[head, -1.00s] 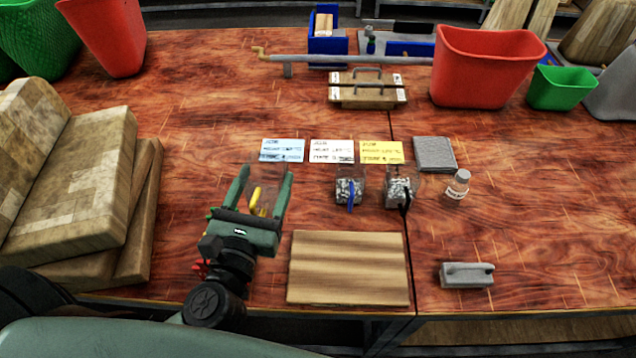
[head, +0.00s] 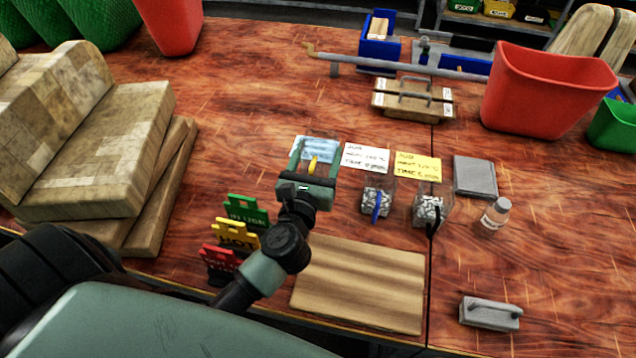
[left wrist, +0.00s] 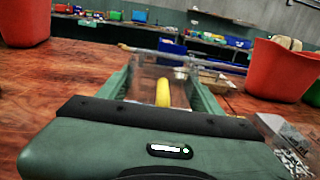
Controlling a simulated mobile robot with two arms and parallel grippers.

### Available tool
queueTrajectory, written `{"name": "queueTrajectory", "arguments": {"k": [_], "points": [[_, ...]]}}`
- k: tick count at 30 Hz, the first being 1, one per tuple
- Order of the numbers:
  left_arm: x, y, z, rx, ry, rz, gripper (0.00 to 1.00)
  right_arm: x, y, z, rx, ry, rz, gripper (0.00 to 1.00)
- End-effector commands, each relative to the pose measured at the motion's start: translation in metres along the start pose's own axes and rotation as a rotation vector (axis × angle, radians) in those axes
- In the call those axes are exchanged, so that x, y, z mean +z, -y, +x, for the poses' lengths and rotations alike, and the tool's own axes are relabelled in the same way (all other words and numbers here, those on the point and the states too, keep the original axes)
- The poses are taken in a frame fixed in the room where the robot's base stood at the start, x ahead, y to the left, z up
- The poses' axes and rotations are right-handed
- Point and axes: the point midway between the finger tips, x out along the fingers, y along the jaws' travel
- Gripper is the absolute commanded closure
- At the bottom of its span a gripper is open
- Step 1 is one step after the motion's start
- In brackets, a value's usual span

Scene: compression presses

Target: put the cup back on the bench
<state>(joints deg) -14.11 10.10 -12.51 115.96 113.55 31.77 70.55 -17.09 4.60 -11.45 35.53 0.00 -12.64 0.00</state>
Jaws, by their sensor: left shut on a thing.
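My left gripper (head: 314,162) is shut on a clear cup (left wrist: 148,80) with a yellow handle (head: 313,163). The handle also shows between the fingers in the left wrist view (left wrist: 163,93). The cup looks empty and roughly upright. In the head view it overlaps the blue card (head: 312,147); I cannot tell whether its base touches the bench. The bench (head: 245,95) has a red-brown wood top. Two other clear cups with grey granules stand to the right, one with a blue handle (head: 377,203) and one with a black handle (head: 430,208). My right gripper is out of view.
A white card (head: 366,157) and a yellow card (head: 417,166) lie beside the blue one. Nearby are a wooden board (head: 360,285), coloured signs (head: 237,235), a grey plate (head: 475,176), a bottle (head: 495,215) and a red bin (head: 545,90).

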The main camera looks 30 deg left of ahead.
Motion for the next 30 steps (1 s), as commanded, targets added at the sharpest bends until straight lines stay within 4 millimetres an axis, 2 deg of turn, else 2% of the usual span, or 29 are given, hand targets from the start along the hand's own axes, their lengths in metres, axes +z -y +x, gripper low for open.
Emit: {"name": "queueTrajectory", "arguments": {"k": [1, 3, 8, 16, 30], "points": [[-0.017, 0.000, 0.000, 0.002, -0.002, 0.002, 0.83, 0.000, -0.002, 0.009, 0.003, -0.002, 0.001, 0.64], [-0.027, 0.000, 0.000, 0.000, -0.001, 0.002, 0.83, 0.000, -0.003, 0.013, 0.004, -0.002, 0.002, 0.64], [-0.038, 0.000, 0.000, 0.000, 0.001, 0.000, 0.83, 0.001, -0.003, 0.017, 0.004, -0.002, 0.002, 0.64], [-0.076, 0.000, 0.001, -0.001, 0.000, 0.002, 0.83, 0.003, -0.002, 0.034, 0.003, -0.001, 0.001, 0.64], [-0.083, 0.000, 0.000, 0.000, 0.002, -0.001, 0.83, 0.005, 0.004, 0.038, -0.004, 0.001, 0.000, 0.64]]}}
